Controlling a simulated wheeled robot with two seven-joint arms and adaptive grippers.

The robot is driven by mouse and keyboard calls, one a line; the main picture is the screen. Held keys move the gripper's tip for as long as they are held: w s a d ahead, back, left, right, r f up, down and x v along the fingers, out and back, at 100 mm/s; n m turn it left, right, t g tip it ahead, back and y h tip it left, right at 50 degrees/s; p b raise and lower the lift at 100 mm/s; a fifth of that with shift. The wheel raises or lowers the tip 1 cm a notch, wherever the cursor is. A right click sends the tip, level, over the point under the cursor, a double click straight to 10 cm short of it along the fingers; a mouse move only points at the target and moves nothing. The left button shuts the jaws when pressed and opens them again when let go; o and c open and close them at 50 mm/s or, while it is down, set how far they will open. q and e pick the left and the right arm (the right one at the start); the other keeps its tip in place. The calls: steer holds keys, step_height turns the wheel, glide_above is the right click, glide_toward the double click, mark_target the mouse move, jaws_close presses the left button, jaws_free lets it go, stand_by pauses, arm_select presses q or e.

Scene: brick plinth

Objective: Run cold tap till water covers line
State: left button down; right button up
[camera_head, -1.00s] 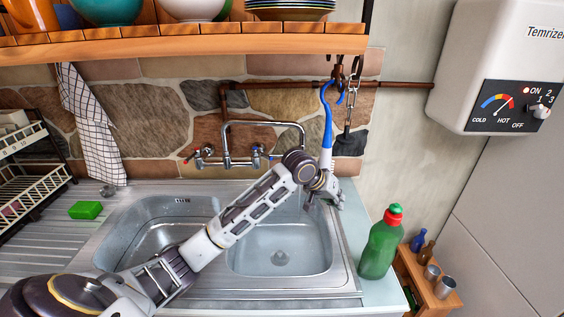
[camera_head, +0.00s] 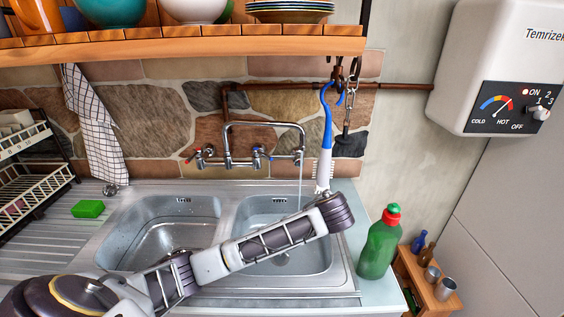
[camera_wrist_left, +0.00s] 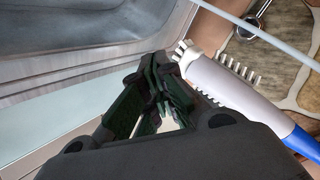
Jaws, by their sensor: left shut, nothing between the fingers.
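The chrome tap (camera_head: 240,127) is on the stone wall above the double sink. Its blue-marked cold handle (camera_head: 259,153) is on the right and its red-marked hot handle (camera_head: 205,152) on the left. A thin water stream (camera_head: 299,186) falls from the spout into the right basin (camera_head: 238,212). My left forearm crosses that basin and hides part of its floor; I cannot make out a line or the water level. My left gripper (camera_wrist_left: 167,75) is shut and empty beside the hanging brush (camera_wrist_left: 218,78); whether they touch is unclear. My right gripper is out of view.
The blue-handled brush (camera_head: 326,135) hangs from a hook near the right basin's back corner. A green bottle (camera_head: 379,248) stands on the counter right of the sink. A green sponge (camera_head: 88,208) lies on the left drainboard. A shelf (camera_head: 180,43) overhangs the tap.

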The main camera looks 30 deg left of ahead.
arm_select(q)
steer(key=shift+s+a+r+m+t+y, duration=0.6)
steer(key=shift+s+a+r+m+y, duration=1.7)
steer(key=shift+a+r+y, duration=2.4)
steer(key=w+a+r+m+p, duration=0.1)
steer(key=w+a+p, duration=0.1)
steer(key=w+a, duration=0.2)
steer(key=shift+a+r+h, duration=0.2)
steer(key=shift+a+h, duration=0.2)
steer(key=shift+a, duration=1.2)
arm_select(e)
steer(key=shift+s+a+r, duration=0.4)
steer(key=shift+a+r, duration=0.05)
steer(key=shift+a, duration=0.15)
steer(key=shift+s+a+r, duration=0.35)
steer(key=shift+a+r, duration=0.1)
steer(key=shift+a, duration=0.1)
